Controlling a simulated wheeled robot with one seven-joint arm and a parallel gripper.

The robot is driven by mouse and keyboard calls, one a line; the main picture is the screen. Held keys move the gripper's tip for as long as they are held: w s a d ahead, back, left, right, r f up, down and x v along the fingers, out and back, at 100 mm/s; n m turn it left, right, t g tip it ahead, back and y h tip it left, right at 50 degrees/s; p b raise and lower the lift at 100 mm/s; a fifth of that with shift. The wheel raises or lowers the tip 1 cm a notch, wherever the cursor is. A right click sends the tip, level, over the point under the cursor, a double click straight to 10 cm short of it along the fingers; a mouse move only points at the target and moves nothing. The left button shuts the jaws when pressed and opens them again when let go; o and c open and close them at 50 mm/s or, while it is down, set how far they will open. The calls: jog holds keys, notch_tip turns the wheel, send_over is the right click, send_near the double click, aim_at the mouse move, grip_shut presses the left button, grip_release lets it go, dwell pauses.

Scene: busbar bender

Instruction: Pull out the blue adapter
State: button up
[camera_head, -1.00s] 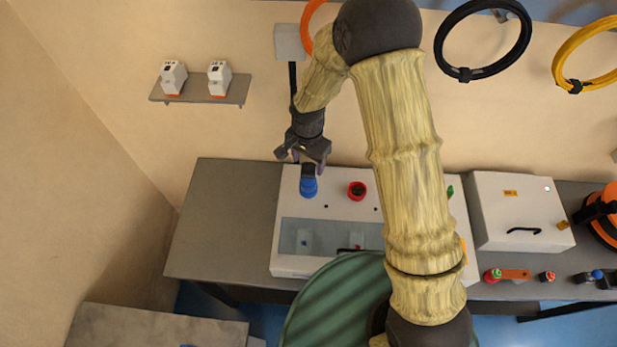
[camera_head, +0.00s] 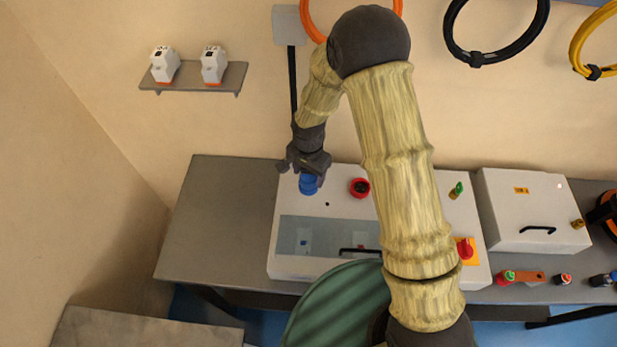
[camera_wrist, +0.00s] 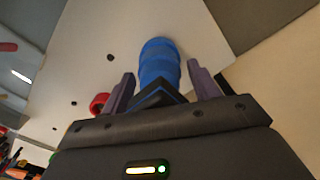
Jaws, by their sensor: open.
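The blue adapter (camera_head: 308,184) stands on the top of the white machine box (camera_head: 340,205), near its back left. In the wrist view the adapter (camera_wrist: 159,62) is a ribbed blue cylinder with a dark block at its near end. My gripper (camera_head: 306,168) is directly over the adapter in the head view and covers its upper part. In the wrist view my gripper (camera_wrist: 160,85) is open, with one finger on each side of the adapter. Gaps show between the fingers and the blue body. Whether the palm touches the dark block cannot be told.
A red round socket (camera_head: 360,188) sits right of the adapter on the same box. A red-and-yellow switch (camera_head: 465,249) and a second white box (camera_head: 535,212) are farther right. A wall shelf (camera_head: 200,78) holds two white devices. The grey bench (camera_head: 205,225) is clear at left.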

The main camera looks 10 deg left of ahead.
jog(key=shift+s, duration=0.15)
dwell(0.4)
jog(key=c, duration=0.9)
jog(key=shift+r, duration=0.15)
jog(key=shift+r, duration=0.1)
jog(key=shift+r+p, duration=0.35)
jog(key=shift+r, duration=0.1)
jog(key=shift+r+p, duration=0.6)
jog(key=shift+r, duration=0.35)
jog(key=shift+r+p, duration=1.6)
jog(key=shift+r, duration=0.9)
